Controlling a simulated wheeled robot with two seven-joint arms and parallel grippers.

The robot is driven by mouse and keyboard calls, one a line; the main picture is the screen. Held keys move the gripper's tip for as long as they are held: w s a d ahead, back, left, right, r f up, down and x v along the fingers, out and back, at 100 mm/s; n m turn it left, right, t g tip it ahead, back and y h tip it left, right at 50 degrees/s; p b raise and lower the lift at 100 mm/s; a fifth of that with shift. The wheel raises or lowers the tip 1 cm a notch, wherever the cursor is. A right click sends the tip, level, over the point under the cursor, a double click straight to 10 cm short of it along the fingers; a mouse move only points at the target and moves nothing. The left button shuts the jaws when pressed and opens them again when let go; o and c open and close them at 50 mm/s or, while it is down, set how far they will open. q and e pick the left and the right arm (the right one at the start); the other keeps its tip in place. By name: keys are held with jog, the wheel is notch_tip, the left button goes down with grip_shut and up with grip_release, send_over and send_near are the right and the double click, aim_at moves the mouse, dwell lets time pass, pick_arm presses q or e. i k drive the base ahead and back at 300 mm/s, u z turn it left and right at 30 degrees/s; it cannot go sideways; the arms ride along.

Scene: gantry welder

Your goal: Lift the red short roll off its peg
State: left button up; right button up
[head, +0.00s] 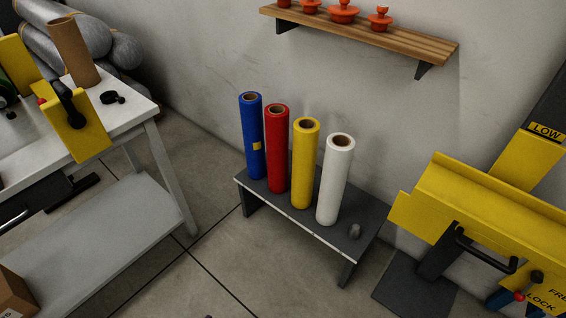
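The red roll (277,150) stands upright on a low dark grey bench (318,236). It is between the blue roll (252,138) on its left and the yellow roll (304,165) on its right, with little space on either side. Its open brown core shows at the top. Any peg inside it is hidden. A short grey peg (355,232) stands bare at the right end of the bench. Neither of my grippers is in view.
A white roll (335,180) stands right of the yellow one. A wooden wall shelf (365,35) with orange items hangs above. A white table (130,115) with a cardboard tube (73,52) is at left; yellow machinery (490,215) is at right. Floor before the bench is clear.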

aim_at(277, 116)
jog(key=z, duration=0.5)
jog(key=k, duration=0.6)
jog(key=u, duration=0.05)
jog(key=i, duration=0.4)
jog(key=u, duration=0.7)
jog(key=i, duration=0.85)
jog(key=z, duration=0.3)
